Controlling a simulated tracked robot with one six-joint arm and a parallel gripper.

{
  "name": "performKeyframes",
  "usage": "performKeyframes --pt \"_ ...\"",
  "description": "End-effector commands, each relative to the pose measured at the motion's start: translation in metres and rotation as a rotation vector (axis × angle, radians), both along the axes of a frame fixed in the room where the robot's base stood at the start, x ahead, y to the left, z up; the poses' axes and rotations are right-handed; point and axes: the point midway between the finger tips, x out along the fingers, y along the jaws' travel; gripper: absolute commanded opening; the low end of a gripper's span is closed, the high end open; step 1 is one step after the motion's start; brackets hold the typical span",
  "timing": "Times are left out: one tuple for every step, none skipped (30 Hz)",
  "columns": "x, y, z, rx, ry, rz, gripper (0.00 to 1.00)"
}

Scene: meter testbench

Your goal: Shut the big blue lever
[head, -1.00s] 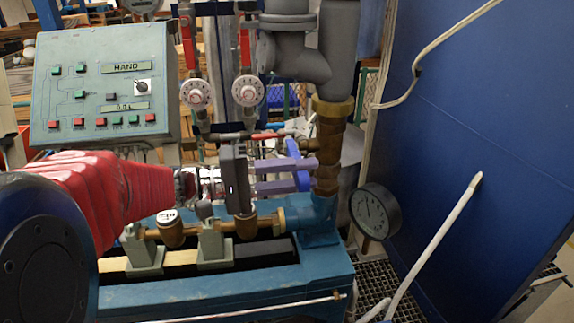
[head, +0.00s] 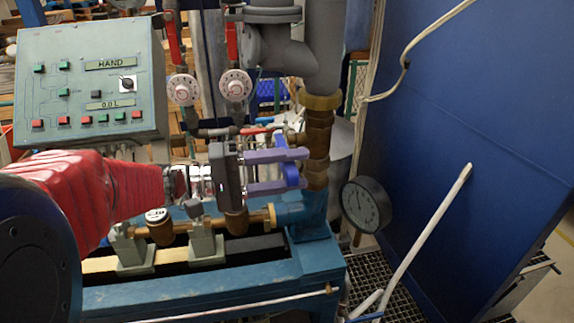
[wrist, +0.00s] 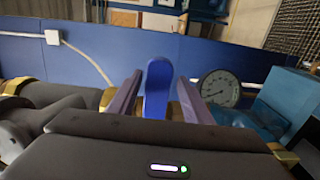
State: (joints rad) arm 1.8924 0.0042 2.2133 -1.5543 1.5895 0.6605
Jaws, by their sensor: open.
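The big blue lever (head: 291,174) is at the brass valve body on the thick vertical pipe, right of centre in the head view. My gripper (head: 304,169) reaches in from the left, with one purple finger above the other there. In the wrist view the lever (wrist: 157,92) stands upright between my two spread fingers (wrist: 160,75), with a visible gap on each side. The gripper is open around the lever and not clamped on it. The fingers hide part of the lever in the head view.
The grey pipe (head: 325,45) and brass fitting (head: 319,135) stand just beyond the fingertips. A round gauge (head: 366,204) is at lower right. Red-handled valves with dials (head: 235,84) and a control panel (head: 92,85) are to the left. A blue wall (head: 470,130) closes the right side.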

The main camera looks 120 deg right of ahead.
Motion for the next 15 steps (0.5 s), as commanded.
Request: performKeyframes --pt "0.000 0.000 0.000 0.000 0.000 0.001 0.45" --pt "0.001 -0.001 0.000 -0.001 0.000 0.001 0.45" --pt "0.002 -0.001 0.001 -0.001 0.001 0.001 0.45" --pt "0.003 -0.002 0.001 -0.001 0.001 0.002 0.45" --pt "0.004 -0.002 0.001 -0.001 0.001 0.002 0.45" --pt "0.007 -0.004 0.001 -0.001 0.001 0.003 0.45" --pt "0.009 -0.004 0.001 -0.001 0.001 0.003 0.45" --pt "0.011 -0.005 0.001 0.000 0.002 0.003 0.45" --pt "0.015 -0.007 0.001 0.000 0.002 0.003 0.45" --pt "0.018 -0.008 0.001 -0.001 0.001 0.004 0.45" --pt "0.021 -0.009 0.000 -0.001 0.000 0.005 0.45" --pt "0.026 -0.011 0.001 -0.001 0.001 0.003 0.45" --pt "0.029 -0.012 0.001 0.000 0.002 0.003 0.45" --pt "0.033 -0.014 0.001 -0.001 0.001 0.004 0.45" --pt "0.038 -0.015 0.000 -0.001 0.001 0.003 0.45"
